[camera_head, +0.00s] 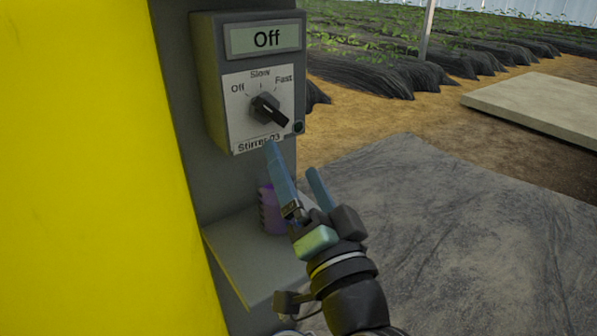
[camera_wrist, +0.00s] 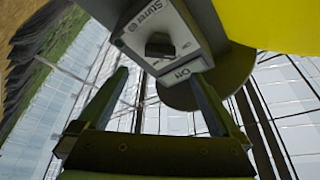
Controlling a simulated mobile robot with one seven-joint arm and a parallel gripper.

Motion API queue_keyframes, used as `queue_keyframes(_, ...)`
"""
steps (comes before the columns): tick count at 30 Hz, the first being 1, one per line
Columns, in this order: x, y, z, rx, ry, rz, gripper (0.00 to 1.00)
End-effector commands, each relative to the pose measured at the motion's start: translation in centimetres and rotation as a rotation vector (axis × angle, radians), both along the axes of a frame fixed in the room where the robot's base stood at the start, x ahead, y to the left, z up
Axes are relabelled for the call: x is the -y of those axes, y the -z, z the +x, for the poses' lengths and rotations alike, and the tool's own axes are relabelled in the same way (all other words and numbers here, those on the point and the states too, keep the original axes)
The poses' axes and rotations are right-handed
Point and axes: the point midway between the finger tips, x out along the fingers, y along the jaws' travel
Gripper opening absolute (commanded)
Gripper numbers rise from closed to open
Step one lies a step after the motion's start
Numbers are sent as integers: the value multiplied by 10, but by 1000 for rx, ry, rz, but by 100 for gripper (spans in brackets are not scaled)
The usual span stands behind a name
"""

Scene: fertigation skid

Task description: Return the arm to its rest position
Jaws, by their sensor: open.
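My gripper (camera_head: 291,158) is open and empty, its two blue fingers pointing up just below the stirrer control box (camera_head: 212,85). In the head view the left fingertip overlaps the box's lower edge near the "Stirrer 03" label; I cannot tell whether it touches. The black knob (camera_head: 268,108) sits on a dial marked Off, Slow and Fast, slanting from upper left to lower right. The display (camera_head: 266,39) reads "Off". In the wrist view the open gripper (camera_wrist: 161,75) has the knob (camera_wrist: 160,45) beyond and between its fingers.
A large yellow surface (camera_head: 80,170) fills the left. Below the box, a grey shelf (camera_head: 240,262) holds a purple object (camera_head: 269,212), partly hidden by my gripper. Grey floor sheeting (camera_head: 460,230) lies open at right. A pale slab (camera_head: 540,105) lies farther back.

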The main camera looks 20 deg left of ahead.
Motion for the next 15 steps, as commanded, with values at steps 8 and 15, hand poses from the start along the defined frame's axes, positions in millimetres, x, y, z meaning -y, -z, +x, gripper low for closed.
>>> queue_keyframes(8,2,1,-2,1,-1,0,100)
queue_keyframes(15,7,-19,-2,61,57,-54,100)
